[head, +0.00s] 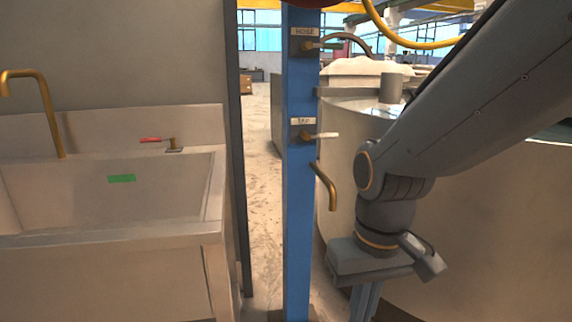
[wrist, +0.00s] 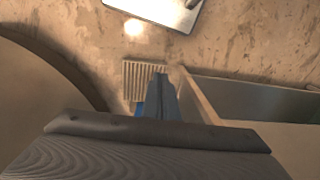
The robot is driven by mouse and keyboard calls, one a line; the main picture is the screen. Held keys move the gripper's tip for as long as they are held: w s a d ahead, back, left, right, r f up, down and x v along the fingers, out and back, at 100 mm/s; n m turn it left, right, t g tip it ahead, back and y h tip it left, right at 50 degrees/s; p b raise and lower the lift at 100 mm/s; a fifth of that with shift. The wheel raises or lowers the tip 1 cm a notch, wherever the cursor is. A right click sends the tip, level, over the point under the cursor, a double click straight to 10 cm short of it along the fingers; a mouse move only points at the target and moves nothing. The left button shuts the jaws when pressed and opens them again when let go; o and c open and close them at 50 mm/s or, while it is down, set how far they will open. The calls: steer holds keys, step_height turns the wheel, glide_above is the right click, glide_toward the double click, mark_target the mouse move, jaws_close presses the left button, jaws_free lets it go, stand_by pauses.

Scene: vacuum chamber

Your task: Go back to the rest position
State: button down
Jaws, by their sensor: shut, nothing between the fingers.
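My gripper (head: 364,302) hangs down at the lower right of the head view, to the right of the blue post (head: 299,200) and in front of the large tank (head: 480,215). In the wrist view my gripper (wrist: 159,82) points at the floor, with its fingers together and nothing between them. My grey arm reaches in from the upper right and bends downward at the wrist. The fingertips are cut off by the bottom edge of the head view.
The post carries a hose valve (head: 308,46), a lower tap valve (head: 309,136) and a brass spout (head: 325,186). A sink (head: 110,240) with a red-handled lever (head: 160,140) stands left. In the wrist view, a floor grate (wrist: 138,72) lies beyond the fingers.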

steer(key=d+r+m+p, duration=0.2)
steer(key=d+r+p, duration=0.5)
steer(key=p, duration=0.6)
steer(key=shift+s+d+r+h, duration=0.2)
steer(key=shift+d+r+h, duration=0.05)
steer(key=shift+r+h, duration=0.1)
